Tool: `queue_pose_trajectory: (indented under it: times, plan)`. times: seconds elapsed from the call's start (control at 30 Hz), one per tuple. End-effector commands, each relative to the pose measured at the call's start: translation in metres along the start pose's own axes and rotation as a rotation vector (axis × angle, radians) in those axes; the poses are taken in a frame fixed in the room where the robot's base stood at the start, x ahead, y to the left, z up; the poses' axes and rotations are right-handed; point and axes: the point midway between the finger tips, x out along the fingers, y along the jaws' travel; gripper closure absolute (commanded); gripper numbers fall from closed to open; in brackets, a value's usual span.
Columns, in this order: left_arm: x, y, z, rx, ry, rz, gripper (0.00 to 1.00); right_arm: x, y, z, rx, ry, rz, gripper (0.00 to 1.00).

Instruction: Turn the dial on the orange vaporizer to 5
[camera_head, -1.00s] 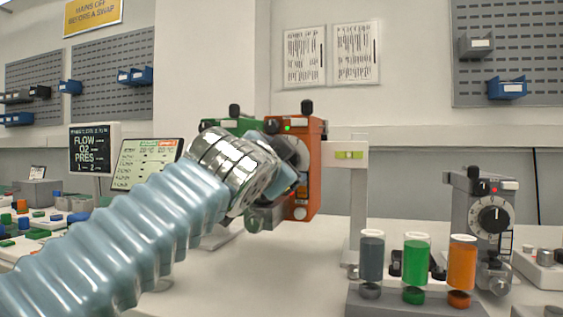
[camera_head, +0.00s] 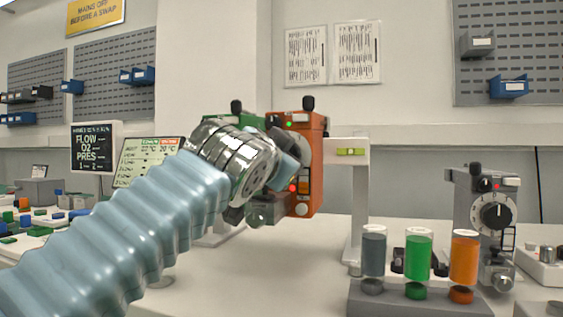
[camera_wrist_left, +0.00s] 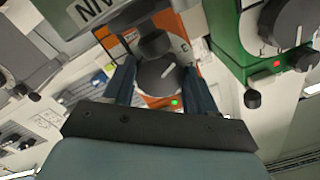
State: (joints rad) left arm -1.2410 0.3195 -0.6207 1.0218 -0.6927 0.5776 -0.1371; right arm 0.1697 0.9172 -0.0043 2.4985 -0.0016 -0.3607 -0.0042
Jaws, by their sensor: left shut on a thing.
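The orange vaporizer (camera_head: 315,165) hangs on a rail in the middle of the head view, with a green light near its top. Its dial (camera_wrist_left: 157,76) shows in the left wrist view as a dark round knob with a white pointer mark; I cannot read its setting. My left gripper (camera_head: 284,172) is at the vaporizer's front, and its two fingers are shut on the dial, one on each side. In the head view my wrist and fingers hide most of the dial. My right gripper is not in view.
A green vaporizer (camera_wrist_left: 228,38) hangs close beside the orange one. A grey vaporizer (camera_head: 484,215) stands at the right, behind a rack (camera_head: 420,300) with grey, green and orange bottles. Screens (camera_head: 95,148) stand at the left. The middle of the table is clear.

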Motion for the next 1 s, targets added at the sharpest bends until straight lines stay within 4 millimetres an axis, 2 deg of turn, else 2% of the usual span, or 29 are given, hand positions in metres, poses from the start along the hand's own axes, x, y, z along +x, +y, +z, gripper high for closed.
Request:
queue_pose_trajectory:
  times: [0.4, 1.0]
  plan:
    - [0.000, 0.003, 0.002, -0.380, 0.000, 0.023, 0.74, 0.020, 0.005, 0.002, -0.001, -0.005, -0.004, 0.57]
    - [0.000, 0.003, 0.000, -0.915, -0.001, 0.056, 0.74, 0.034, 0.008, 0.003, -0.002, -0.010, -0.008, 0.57]
